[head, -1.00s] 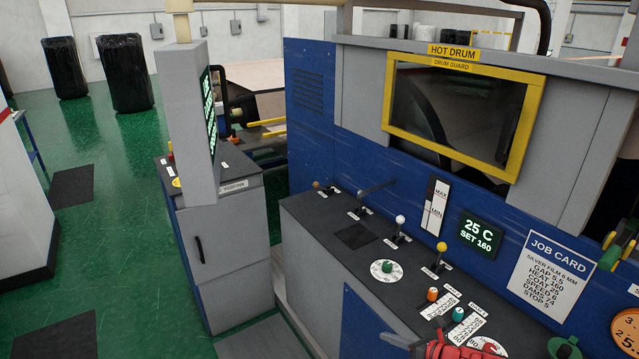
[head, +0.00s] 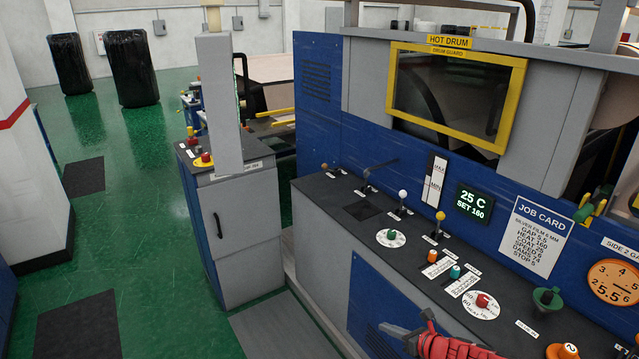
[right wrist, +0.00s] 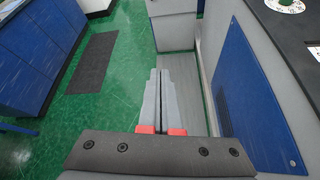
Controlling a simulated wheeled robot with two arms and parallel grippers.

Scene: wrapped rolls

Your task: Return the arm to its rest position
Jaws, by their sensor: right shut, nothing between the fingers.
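My right gripper (head: 394,330) is at the bottom edge of the head view, at the end of my red arm. It is low, in front of the near edge of the control console (head: 325,192). In the right wrist view its two grey fingers (right wrist: 160,75) lie side by side, shut and empty. Below them in that view are a grey step and green floor. The fingers appear clear of the console's blue side panel. My left gripper is not in view.
The console top carries levers, a red knob (head: 482,301), a green knob (head: 391,234) and a green funnel-like part (head: 547,298). A grey cabinet (head: 232,235) stands at left. Green floor (head: 130,195) with dark mats is open further left.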

